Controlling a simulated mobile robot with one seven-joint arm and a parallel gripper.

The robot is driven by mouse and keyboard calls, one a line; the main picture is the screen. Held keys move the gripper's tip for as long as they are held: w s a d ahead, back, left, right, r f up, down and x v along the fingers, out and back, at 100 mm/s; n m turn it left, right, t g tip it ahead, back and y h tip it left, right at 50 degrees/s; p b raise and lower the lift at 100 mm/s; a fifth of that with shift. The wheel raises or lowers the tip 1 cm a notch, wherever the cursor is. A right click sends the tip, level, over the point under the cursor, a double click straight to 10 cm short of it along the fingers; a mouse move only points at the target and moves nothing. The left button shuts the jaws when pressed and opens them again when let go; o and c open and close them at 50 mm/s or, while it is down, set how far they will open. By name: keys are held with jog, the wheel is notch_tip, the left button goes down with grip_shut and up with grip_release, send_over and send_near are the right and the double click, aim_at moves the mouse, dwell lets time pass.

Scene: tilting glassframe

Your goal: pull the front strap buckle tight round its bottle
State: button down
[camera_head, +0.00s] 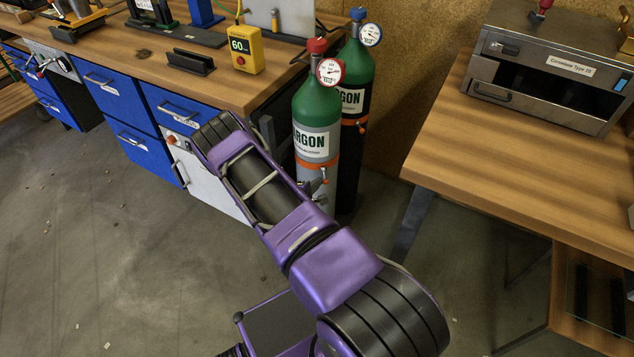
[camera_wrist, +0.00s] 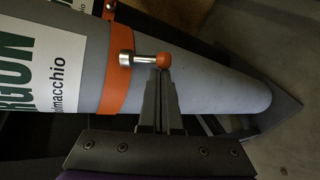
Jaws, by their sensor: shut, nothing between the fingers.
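The front argon bottle (camera_head: 313,110) stands upright, with a green shoulder, grey body, red cap and gauge. Its orange strap (camera_head: 331,164) goes round it below the label. In the wrist view the bottle (camera_wrist: 215,88) lies sideways across the picture, with the strap (camera_wrist: 119,95) round it. The strap buckle (camera_wrist: 127,58) is a metal barrel with a short rod ending in an orange knob (camera_wrist: 163,60). My gripper (camera_wrist: 160,74) is shut and empty, its fingertips right at the knob's edge. I cannot tell whether they touch it.
A second argon bottle (camera_head: 357,73) with a blue cap and its own orange strap (camera_head: 362,124) stands close behind. A workbench (camera_head: 215,85) with blue drawers is on the left. A wooden table (camera_head: 480,140) with a metal oven (camera_head: 548,65) is on the right.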

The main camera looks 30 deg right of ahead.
aim_at(326, 179)
jog(key=shift+s+r+n+g+y+p, duration=0.15)
jog(key=shift+r+n+g+y+p, duration=0.15)
jog(key=shift+g+p, duration=0.1)
jog(key=shift+s+a+r+n+g+y, duration=0.1)
jog(key=shift+s+r+n+g+y, duration=0.2)
jog(key=shift+g, duration=0.35)
jog(key=shift+s+r+n+g+y, duration=0.15)
jog(key=shift+r+n+g+y, duration=0.2)
jog(key=shift+g, duration=0.3)
jog(key=shift+s+r+g, duration=0.1)
jog(key=shift+g, duration=0.3)
jog(key=shift+s+r+b, duration=0.1)
jog(key=shift+r+b, duration=0.65)
jog(key=shift+b, duration=0.3)
jog(key=shift+r, duration=0.1)
jog(key=shift+r, duration=0.75)
jog(key=shift+p, duration=0.3)
